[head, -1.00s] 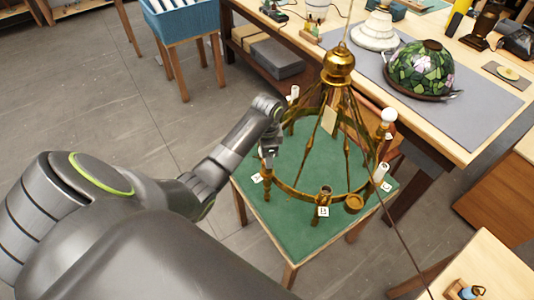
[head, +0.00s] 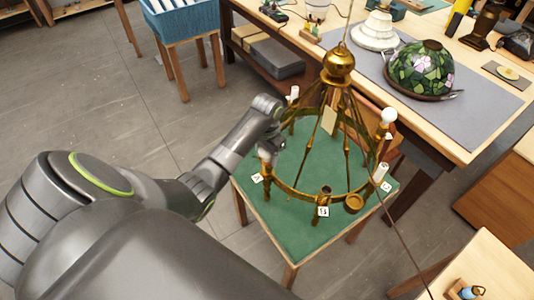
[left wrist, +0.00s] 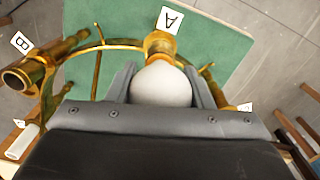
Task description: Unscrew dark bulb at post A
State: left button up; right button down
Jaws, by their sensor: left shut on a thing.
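The brass chandelier (head: 339,62) hangs over a green-topped table, with posts around its ring. In the left wrist view the white, unlit bulb (left wrist: 161,88) sits at the brass socket of post A (left wrist: 160,43), beside the tag marked A (left wrist: 169,18). My left gripper (left wrist: 163,80) is shut on this bulb, with a finger on each side. In the head view my left gripper (head: 269,150) is at the left of the ring, above the A tag (head: 257,178), and hides the bulb. I cannot tell whether the threads have come free. My right gripper is not in view.
Post B, with its open brass cup (left wrist: 14,78), is close to the left finger. Other posts hold a round white bulb (head: 389,115) and white sleeves. A workbench with a stained-glass shade (head: 420,70) stands behind. Grey floor (head: 110,95) is clear at left.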

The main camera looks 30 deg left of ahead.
pick_arm(q)
jog(key=n, duration=0.3)
dwell(0.4)
jog(key=shift+n, duration=1.2)
jog(key=n, duration=0.5)
jog(key=shift+n, duration=0.4)
jog(key=o, duration=1)
